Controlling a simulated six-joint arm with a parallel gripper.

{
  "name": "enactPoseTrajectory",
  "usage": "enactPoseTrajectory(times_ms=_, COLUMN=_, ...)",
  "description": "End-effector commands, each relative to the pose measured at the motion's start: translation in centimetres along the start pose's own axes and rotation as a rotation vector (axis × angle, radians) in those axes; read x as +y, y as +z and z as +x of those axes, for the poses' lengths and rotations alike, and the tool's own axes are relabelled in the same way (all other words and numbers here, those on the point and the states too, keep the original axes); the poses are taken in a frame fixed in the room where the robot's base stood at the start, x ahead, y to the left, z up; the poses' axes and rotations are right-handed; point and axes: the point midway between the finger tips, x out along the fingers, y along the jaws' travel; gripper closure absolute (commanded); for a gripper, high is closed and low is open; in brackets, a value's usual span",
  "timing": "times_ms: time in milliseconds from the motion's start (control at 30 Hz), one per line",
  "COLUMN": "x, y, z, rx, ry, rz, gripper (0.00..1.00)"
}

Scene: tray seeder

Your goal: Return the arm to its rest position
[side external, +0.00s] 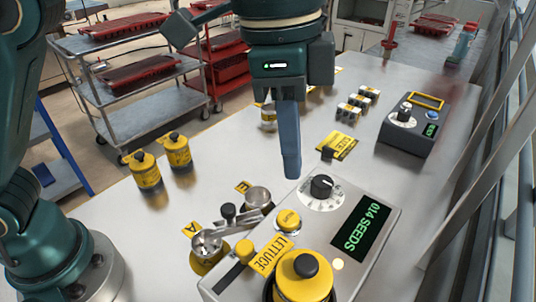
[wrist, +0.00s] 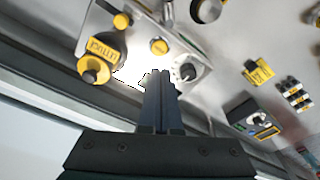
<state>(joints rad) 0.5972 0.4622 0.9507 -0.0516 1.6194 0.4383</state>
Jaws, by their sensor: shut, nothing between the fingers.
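My gripper (side external: 291,174) points down with its blue fingers shut together and empty. In the side external view it appears above the bench, behind the seeder's dial. In the wrist view the shut fingers (wrist: 161,78) reach up over a brightly lit patch of the seeder. The seeder (side external: 352,198) is a grey box with a black dial (side external: 321,186), a yellow button (side external: 288,220) and a display (side external: 360,227) reading "014 SEEDS". A yellow hopper with a black knob (side external: 303,278) stands at its front, beside a yellow LETTUCE label (side external: 272,255). Contact between fingers and seeder is not visible.
Two metal cups (side external: 207,243) (side external: 258,196) labelled A and E stand left of the seeder. Two yellow jars (side external: 145,170) (side external: 177,150) are further left. A second control box (side external: 413,128), small packs (side external: 352,111) and a yellow card (side external: 338,146) lie behind.

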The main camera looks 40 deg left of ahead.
Motion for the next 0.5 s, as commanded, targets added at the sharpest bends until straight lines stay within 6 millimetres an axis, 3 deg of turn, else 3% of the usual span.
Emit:
enactPoseTrajectory(times_ms=167, x=-2.0, y=1.8, z=-3.2, rx=0.066, ry=-0.046, rz=-0.081, gripper=1.0)
enactPoseTrajectory(times_ms=300, x=-3.4, y=5.6, z=-5.5, rx=0.11, ry=-0.094, rz=-0.203, gripper=1.0)
enactPoseTrajectory(times_ms=500, x=-4.0, y=11.2, z=-6.3, rx=0.176, ry=-0.17, rz=-0.421, gripper=1.0)
